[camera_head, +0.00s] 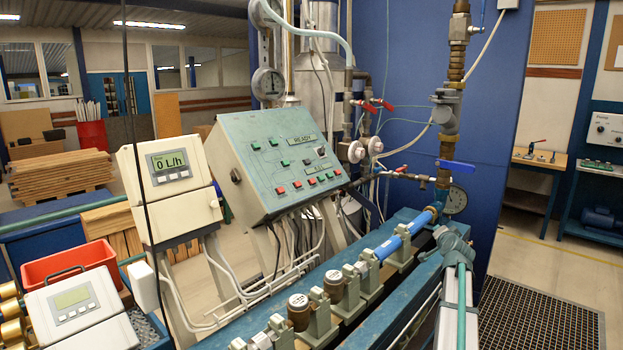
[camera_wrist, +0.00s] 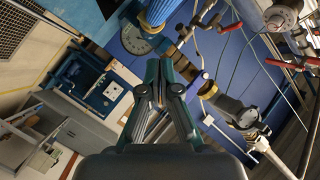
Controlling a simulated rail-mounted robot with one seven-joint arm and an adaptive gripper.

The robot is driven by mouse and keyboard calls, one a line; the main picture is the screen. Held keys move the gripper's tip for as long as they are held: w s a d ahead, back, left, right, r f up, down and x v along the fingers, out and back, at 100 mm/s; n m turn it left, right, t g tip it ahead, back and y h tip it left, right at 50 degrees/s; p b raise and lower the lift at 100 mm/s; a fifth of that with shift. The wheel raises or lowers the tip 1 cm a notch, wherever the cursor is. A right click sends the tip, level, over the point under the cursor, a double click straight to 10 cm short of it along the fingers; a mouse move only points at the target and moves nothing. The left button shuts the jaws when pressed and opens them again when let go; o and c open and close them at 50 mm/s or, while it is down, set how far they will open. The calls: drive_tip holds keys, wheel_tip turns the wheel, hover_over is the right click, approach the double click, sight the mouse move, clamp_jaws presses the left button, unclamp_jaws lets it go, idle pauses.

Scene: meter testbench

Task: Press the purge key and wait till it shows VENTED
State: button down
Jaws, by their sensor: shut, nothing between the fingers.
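The slanted grey-green control panel (camera_head: 262,165) stands in the middle of the head view. Its small display (camera_head: 303,140) appears to read READY. Several green, red and pale keys sit on its face. Their labels are too small to read, so I cannot tell which one is the purge key. My gripper (camera_wrist: 159,68) shows in the wrist view with its fingers together and nothing between them.
A white meter unit reading 0 L/h (camera_head: 170,165) stands left of the panel. A bench with a blue pipe (camera_head: 402,235) and brass meters runs in front. Valves and a gauge (camera_head: 455,200) rise at right; a gauge (camera_wrist: 140,38) also shows in the wrist view.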

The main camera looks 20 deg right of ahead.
sight(313, 181)
drive_tip(key=w+a+r+n+t+y+p, duration=0.1)
drive_tip(key=w+a+r+n+y+p, duration=0.1)
drive_tip(key=a+r, duration=0.6)
drive_tip(key=w+a+r+n+t+y+p, duration=0.1)
drive_tip(key=w+a+r+n, duration=0.6)
drive_tip(key=a, duration=0.7)
drive_tip(key=w+a+r+n+t+y+p, duration=0.1)
drive_tip(key=w+a+r+n+y+p, duration=0.2)
drive_tip(key=w+a+r+n+p, duration=0.2)
drive_tip(key=a+r+n, duration=0.2)
drive_tip(key=a+r, duration=0.2)
drive_tip(key=a, duration=0.2)
drive_tip(key=shift+w+a+t+p, duration=0.15)
drive_tip(key=shift+t+p, duration=0.15)
drive_tip(key=shift+p, duration=0.05)
drive_tip(key=shift+w+a+f+b, duration=0.15)
drive_tip(key=shift+w+a+f, duration=0.3)
drive_tip(key=shift+w+f, duration=0.55)
drive_tip(key=shift+w+a+f+b, duration=0.1)
drive_tip(key=shift+w+a+f, duration=0.3)
drive_tip(key=shift+w+f, duration=0.6)
drive_tip(key=shift+w+a+f+b, duration=0.15)
drive_tip(key=shift+w+a+f, duration=0.3)
drive_tip(key=shift+w+f, duration=0.55)
drive_tip(key=shift+w+a+f+b, duration=0.15)
drive_tip(key=shift+w+f+b, duration=0.1)
drive_tip(key=shift+b, duration=0.3)
